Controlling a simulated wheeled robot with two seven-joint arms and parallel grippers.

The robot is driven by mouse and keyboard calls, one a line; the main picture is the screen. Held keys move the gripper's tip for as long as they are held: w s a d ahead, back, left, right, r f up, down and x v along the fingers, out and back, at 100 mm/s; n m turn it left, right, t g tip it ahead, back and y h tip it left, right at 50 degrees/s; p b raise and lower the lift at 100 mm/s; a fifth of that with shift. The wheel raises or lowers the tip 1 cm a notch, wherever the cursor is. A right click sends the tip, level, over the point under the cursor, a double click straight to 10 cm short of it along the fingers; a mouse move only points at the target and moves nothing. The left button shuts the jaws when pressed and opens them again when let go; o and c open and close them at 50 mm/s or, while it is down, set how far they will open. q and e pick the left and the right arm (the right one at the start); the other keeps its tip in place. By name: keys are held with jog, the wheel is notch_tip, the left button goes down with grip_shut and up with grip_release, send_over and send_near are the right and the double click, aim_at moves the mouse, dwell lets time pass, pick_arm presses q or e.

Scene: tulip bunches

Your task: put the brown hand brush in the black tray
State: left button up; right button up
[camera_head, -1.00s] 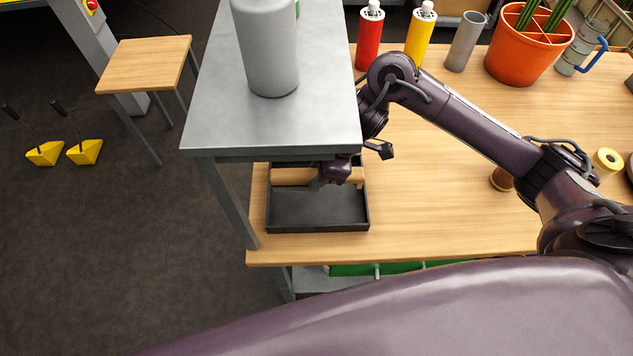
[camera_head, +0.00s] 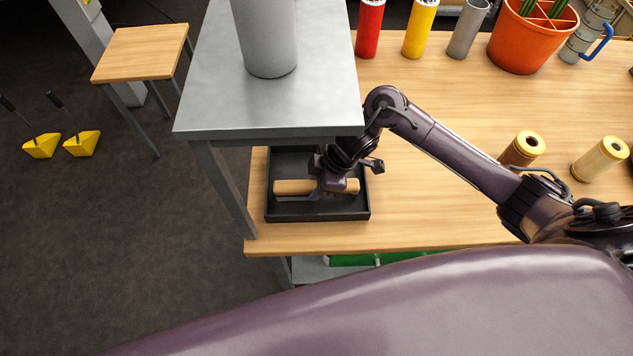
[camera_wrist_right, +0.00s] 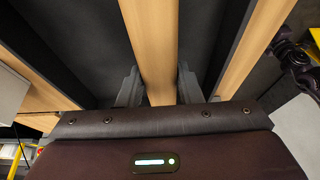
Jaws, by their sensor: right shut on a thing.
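The brown hand brush (camera_head: 294,187) shows as a light-brown wooden bar lying left to right within the outline of the black tray (camera_head: 318,216). My right gripper (camera_head: 332,190) is shut on the brush near its middle and comes from above. In the right wrist view, the brush (camera_wrist_right: 153,45) runs between the two fingers of the right gripper (camera_wrist_right: 158,88), with the dark tray floor (camera_wrist_right: 205,35) behind it. I cannot tell whether the brush touches the tray floor. My left gripper is not in view.
A grey metal shelf (camera_head: 215,105) with a grey cylinder (camera_head: 266,40) overhangs the tray's back left. Two wooden spools (camera_head: 524,147) (camera_head: 601,158) stand right on the wooden table (camera_head: 440,205). Red and yellow bottles (camera_head: 369,30) (camera_head: 420,30) and an orange pot (camera_head: 528,45) stand behind.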

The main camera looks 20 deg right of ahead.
jog(key=shift+f, duration=0.15)
jog(key=o, duration=0.9)
jog(key=shift+o, duration=0.2)
jog(key=p+v, duration=0.2)
jog(key=v, duration=1)
jog(key=shift+s+d, duration=0.1)
